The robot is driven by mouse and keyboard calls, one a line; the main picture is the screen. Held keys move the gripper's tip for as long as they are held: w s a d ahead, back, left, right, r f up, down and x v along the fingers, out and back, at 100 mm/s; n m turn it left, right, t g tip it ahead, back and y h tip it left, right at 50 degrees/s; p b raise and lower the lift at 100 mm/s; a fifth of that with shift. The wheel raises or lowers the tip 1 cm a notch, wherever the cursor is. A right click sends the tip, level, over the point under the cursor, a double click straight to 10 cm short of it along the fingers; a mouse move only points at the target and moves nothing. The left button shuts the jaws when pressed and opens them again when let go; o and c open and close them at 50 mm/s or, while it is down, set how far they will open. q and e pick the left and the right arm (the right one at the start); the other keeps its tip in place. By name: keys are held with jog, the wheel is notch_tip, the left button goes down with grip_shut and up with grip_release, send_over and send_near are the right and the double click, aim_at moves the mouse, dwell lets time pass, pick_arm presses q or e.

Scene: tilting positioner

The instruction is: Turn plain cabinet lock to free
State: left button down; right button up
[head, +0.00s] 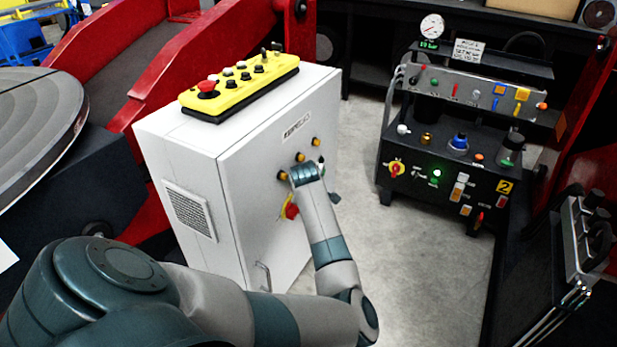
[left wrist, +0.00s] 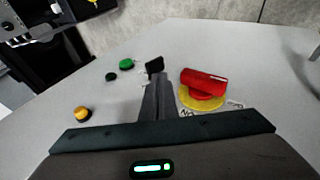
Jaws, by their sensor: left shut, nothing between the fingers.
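A white cabinet (head: 190,145) stands left of centre in the head view. In the left wrist view, its door (left wrist: 240,50) carries a small black turn-piece (left wrist: 155,65), which may be the plain lock; its setting is unclear. My left gripper (left wrist: 158,80) is shut and empty, its fingertips right at this black piece; I cannot tell whether they touch. In the head view, my own wrist hides the fingers and the piece. A red handle on a yellow plate (left wrist: 204,88) is just right of the fingers. My right gripper is not in view.
A green button (left wrist: 127,63), a small black part (left wrist: 111,76) and an amber lamp (left wrist: 82,113) are on the door. A yellow control box (head: 240,90) lies on the cabinet. A black test bench (head: 450,150) stands right; grey floor (head: 365,150) is clear between.

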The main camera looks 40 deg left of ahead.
pick_arm(q)
jog(key=shift+s+f+v, duration=0.1)
jog(key=shift+s+v, duration=0.05)
jog(key=shift+v, duration=1.15)
jog(key=shift+s+f+v, duration=0.1)
jog(key=shift+s+v, duration=0.05)
jog(key=shift+v, duration=1.1)
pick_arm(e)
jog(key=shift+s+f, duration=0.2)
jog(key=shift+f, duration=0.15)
